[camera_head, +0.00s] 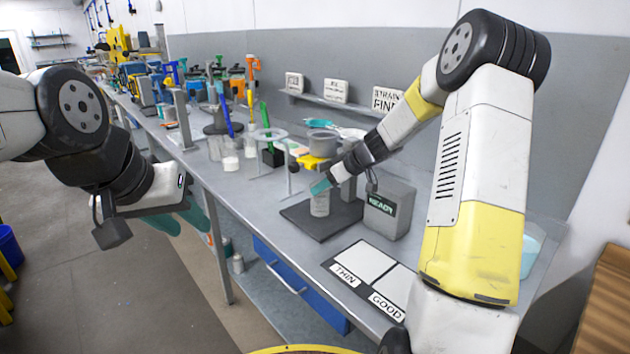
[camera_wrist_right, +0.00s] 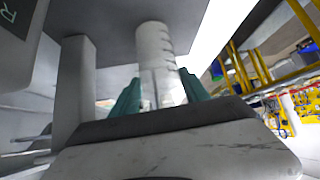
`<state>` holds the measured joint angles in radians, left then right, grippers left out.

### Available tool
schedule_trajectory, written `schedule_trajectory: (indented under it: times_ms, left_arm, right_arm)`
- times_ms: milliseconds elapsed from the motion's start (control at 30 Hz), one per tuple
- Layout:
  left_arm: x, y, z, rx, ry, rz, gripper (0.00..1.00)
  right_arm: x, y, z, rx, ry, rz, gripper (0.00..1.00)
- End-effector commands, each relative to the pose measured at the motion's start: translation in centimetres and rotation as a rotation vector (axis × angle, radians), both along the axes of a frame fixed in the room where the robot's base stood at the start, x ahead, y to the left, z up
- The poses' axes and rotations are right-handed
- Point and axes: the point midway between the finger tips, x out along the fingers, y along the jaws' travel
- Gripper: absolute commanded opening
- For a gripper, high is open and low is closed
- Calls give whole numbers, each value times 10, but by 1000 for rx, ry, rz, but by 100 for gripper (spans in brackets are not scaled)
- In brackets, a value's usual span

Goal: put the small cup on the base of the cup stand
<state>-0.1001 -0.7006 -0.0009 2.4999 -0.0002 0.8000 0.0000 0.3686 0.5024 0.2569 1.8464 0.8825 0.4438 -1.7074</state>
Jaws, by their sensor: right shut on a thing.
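The small cup (camera_head: 320,204) is pale with marking lines and looks upright over the dark base (camera_head: 294,212) of the cup stand. My right gripper (camera_head: 321,187) is shut on it; the teal fingers sit on both sides of the cup (camera_wrist_right: 157,62) in the right wrist view. The cup's end is at or very near the base surface; I cannot tell whether it touches. The stand's post (camera_wrist_right: 73,95) is beside it in the wrist view. A grey vessel (camera_head: 323,143) is higher up on the stand. My left gripper (camera_head: 180,220) hangs left of the bench, with no object visible in it.
A grey READY box (camera_head: 390,210) stands right of the base. A mat (camera_head: 362,262) with THIN and GOOD labels lies in front. Clear beakers (camera_head: 228,155) and several coloured tools crowd the bench further back. Bare bench (camera_head: 245,195) lies left of the base.

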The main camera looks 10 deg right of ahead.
Motion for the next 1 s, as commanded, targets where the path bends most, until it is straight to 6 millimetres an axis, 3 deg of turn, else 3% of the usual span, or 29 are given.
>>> schedule_trajectory:
  times_ms: [233,267,367,767,1000]
  left_arm:
    - [0,0,0,1,1,-1,36]
    - [0,0,0,1,1,-1,36]
    - [0,0,0,1,1,-1,36]
    - [0,0,0,1,1,-1,36]
    - [0,0,0,1,1,-1,36]
  right_arm:
    - [1,-1,-3,0,1,-4,0]
    - [1,-1,-3,0,0,-3,58]
    - [1,-1,-3,0,0,-3,76]
    - [-1,-2,3,-2,-1,-2,76]
    - [-23,-25,34,-3,-4,-5,76]
